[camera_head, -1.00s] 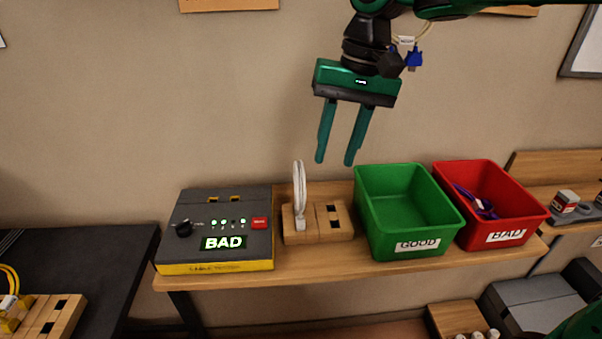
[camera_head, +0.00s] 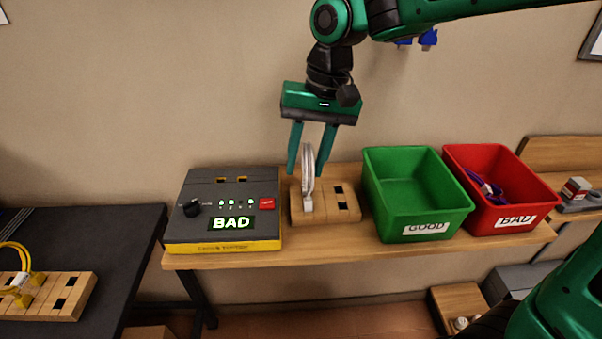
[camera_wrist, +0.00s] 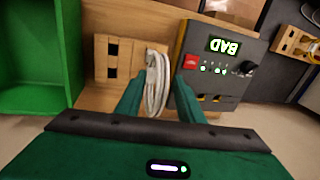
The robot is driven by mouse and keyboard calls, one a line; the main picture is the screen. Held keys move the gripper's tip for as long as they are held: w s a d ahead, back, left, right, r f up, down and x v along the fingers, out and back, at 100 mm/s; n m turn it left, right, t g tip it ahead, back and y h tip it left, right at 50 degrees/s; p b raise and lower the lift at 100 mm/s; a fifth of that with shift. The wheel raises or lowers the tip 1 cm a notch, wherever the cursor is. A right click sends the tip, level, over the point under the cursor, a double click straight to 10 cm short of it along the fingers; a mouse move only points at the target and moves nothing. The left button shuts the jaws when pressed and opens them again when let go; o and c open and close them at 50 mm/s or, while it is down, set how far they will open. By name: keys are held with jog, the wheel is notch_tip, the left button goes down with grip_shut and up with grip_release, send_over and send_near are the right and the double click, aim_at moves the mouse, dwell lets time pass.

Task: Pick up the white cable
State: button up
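The white cable (camera_head: 308,168) is a coiled loop standing upright in a slot of the wooden block (camera_head: 337,205), at the block's left end. It also shows in the wrist view (camera_wrist: 156,84), between the two fingers. My gripper (camera_head: 307,172) is open. Its fingertips are at the height of the upper part of the loop, one on each side of it in the picture. In the wrist view my gripper (camera_wrist: 157,96) shows a clear gap between fingers and cable, nearer the right finger. Contact is not visible.
A grey and yellow tester (camera_head: 232,190) showing BAD stands left of the block. A green GOOD bin (camera_head: 420,207) and a red BAD bin (camera_head: 507,203) with a purple cable stand to the right. A dark table (camera_head: 110,245) with a yellow cable (camera_head: 14,262) is at left.

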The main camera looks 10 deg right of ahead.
jog(key=shift+a+f, duration=0.15)
jog(key=shift+f, duration=0.75)
grip_shut()
jog(key=shift+r, duration=0.15)
